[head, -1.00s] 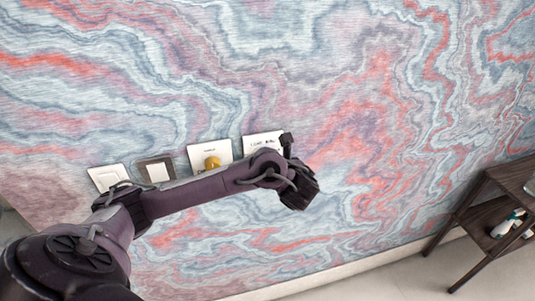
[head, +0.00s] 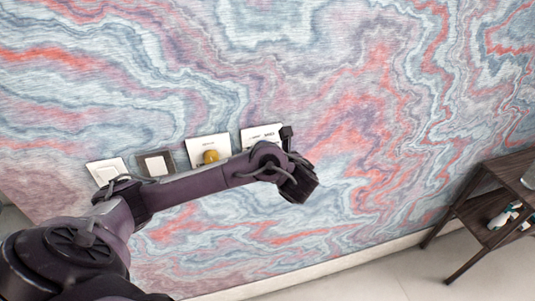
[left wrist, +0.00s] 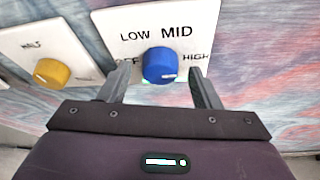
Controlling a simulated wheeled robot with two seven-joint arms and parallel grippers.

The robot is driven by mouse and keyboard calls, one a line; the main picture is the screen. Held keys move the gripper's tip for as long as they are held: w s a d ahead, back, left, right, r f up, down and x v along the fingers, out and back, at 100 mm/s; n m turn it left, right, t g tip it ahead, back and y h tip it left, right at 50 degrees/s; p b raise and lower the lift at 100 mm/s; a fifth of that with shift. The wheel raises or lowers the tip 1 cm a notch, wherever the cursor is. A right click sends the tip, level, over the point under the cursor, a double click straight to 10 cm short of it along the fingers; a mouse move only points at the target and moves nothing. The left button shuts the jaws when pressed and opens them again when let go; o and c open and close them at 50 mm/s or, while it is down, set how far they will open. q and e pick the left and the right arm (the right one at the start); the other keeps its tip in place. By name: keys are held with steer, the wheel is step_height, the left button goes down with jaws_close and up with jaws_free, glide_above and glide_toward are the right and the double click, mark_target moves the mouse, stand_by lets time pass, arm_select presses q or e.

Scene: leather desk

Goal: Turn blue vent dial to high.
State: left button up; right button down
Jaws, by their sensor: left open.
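The blue vent dial (left wrist: 159,64) sits on a white plate (left wrist: 190,18) on the wall, in the left wrist view. LOW and MID are printed above it and HIGH at its right; the label at its left is partly covered. A small pale mark shows near the dial's lower right edge. My left gripper (left wrist: 159,70) is open, with one finger on each side of the dial; I cannot tell whether they touch it. In the head view my left arm (head: 200,190) hides the dial, and only the top of its plate (head: 262,132) shows. My right gripper is in neither view.
A plate with a yellow knob (head: 210,156) is left of the dial's plate. Two switch plates, one dark-framed (head: 155,163) and one white (head: 105,170), are farther left. A dark shelf (head: 490,205) stands at the right. The patterned wall between is clear.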

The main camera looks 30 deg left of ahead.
arm_select(q)
steer(key=p+v, duration=0.4)
steer(key=v, duration=0.3)
steer(key=shift+s+d, duration=0.2)
steer(key=shift+d, duration=0.1)
steer(key=shift+r, duration=0.1)
stand_by(0.3)
